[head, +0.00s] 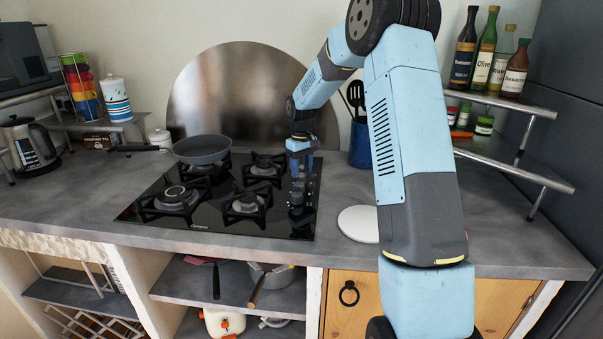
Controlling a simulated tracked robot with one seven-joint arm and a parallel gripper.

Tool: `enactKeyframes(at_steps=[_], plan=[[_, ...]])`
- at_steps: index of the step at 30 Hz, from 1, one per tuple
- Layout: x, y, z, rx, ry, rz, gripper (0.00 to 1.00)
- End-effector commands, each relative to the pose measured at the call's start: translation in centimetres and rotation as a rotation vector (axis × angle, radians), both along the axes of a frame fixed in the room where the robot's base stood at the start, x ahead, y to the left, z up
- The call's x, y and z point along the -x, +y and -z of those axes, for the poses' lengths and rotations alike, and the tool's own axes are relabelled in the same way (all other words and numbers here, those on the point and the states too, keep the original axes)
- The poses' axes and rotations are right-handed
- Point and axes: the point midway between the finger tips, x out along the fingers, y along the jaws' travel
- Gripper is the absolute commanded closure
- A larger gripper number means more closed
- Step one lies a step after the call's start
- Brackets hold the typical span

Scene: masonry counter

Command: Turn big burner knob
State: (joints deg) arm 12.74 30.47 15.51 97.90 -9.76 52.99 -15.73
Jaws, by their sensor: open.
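A black glass gas hob (215,214) is set in the grey counter, with several burners under black grates. The large burner (174,197) is at the front left of the hob. A column of dark knobs (298,208) runs along the hob's right side; which one belongs to the big burner I cannot tell. My gripper (299,182) points down above the far part of this knob column. It is open, and its fingertips are small and partly blend with the dark hob, so contact with a knob cannot be told.
A frying pan (203,150) sits on the back left burner. A round white board (359,224) lies right of the hob, partly behind my arm. A blue utensil holder (360,146) stands behind. A shelf with bottles (487,60) is at right, a kettle (31,147) at left.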

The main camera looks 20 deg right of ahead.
Motion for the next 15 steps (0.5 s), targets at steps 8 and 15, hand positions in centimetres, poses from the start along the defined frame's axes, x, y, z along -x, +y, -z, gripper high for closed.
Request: enactKeyframes(at_steps=[8, 15], plan=[[-0.1, 0.0, -5.6, 0.0, -0.004, 0.0, 0.52], [-0.1, 0.0, -9.7, 0.001, -0.004, 0.0, 0.52]])
